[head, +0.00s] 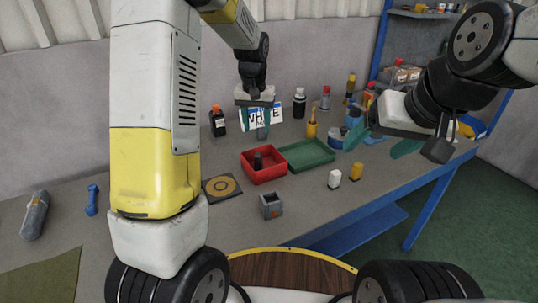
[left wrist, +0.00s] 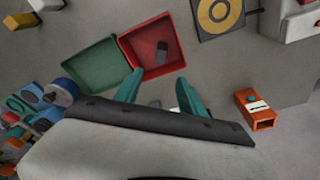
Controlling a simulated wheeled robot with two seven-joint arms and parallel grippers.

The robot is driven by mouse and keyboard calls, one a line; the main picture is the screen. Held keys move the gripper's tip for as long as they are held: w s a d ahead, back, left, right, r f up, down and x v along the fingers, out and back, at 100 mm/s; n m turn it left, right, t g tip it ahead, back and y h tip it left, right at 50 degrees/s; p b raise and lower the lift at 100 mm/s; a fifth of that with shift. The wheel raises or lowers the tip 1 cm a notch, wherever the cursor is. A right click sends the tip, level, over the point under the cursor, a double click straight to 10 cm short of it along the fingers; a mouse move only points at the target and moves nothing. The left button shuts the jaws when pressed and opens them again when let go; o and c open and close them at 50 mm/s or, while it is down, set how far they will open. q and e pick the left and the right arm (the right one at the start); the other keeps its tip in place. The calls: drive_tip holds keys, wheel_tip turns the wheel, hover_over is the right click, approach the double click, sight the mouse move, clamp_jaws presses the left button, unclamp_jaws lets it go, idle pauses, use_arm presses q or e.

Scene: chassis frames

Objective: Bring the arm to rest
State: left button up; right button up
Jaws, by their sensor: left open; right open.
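My left gripper (head: 257,116) hangs over the back of the bench, in front of a white plate with blue lettering (head: 274,114). In the left wrist view its teal fingers (left wrist: 160,95) are spread apart with nothing held between them. A red tray (left wrist: 182,48) lies beyond the fingertips with a dark block (left wrist: 162,51) inside. My right gripper (head: 382,142) is over the right part of the bench, its teal fingers apart and nothing seen between them. Part of the right gripper is hidden by its own wrist.
A green tray (head: 318,155) adjoins the red one. A grey box (head: 271,206), a white block (head: 334,179) and a yellow block (head: 356,171) stand in front.

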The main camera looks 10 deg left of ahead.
use_arm(q)
drive_tip(key=s+a+r+t+h, duration=0.1)
drive_tip(key=s+a+r+t, duration=0.1)
drive_tip(key=s+r, duration=1.1)
drive_tip(key=s+t+h, duration=0.1)
drive_tip(key=s+t, duration=0.1)
drive_tip(key=s, duration=1.3)
drive_tip(key=shift+s+d+r, duration=0.15)
drive_tip(key=shift+s+d, duration=0.05)
